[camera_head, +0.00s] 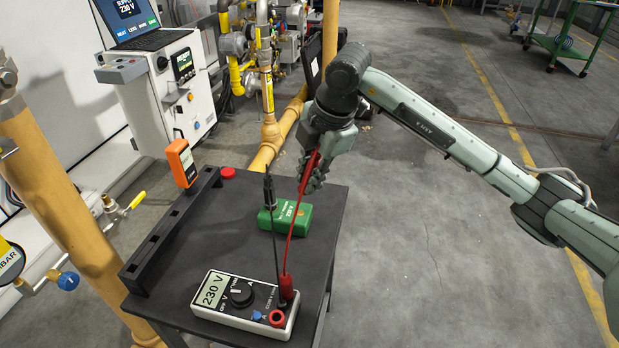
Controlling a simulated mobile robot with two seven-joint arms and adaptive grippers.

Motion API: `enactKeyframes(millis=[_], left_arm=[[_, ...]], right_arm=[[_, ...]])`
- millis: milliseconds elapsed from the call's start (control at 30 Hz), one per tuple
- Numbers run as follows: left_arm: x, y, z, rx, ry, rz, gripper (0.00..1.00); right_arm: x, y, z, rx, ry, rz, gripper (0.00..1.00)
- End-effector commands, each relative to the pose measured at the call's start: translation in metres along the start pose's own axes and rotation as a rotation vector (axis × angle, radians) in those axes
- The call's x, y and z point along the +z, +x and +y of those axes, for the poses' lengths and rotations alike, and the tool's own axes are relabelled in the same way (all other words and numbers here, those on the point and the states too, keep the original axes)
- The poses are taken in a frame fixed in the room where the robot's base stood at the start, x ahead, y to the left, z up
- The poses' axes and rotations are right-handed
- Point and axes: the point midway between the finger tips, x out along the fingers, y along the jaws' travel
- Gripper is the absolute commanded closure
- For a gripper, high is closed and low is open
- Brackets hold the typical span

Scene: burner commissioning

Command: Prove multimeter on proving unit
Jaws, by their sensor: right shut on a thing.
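The multimeter (243,305), white with a dark face, lies at the front of the dark table and its display reads 230 V. A red lead (290,235) and a black lead (277,255) rise from its front right. The green proving unit (291,218), marked 230 V, sits mid-table near the right edge. The black probe (268,190) stands upright at its left end. My right gripper (313,178) points down above and behind the unit, shut on the red probe (308,165). The red probe's tip is hidden. My left gripper is out of view.
The table (185,285) has a dark rack (170,232) along its left edge, with an orange device (182,163) at its far end. A red round piece (228,172) lies at the back. Yellow pipes (272,140) stand behind; open floor lies right.

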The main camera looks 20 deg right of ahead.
Motion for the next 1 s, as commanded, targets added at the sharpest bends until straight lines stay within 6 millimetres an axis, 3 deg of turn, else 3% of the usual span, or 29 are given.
enactKeyframes(millis=[200,1000], left_arm=[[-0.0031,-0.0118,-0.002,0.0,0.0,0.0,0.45],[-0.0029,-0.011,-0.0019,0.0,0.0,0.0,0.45]], right_arm=[[-0.0012,-0.0164,0.005,0.0,0.0,0.0,1.0],[-0.0011,-0.0158,0.0049,0.0,0.0,0.0,1.0]])
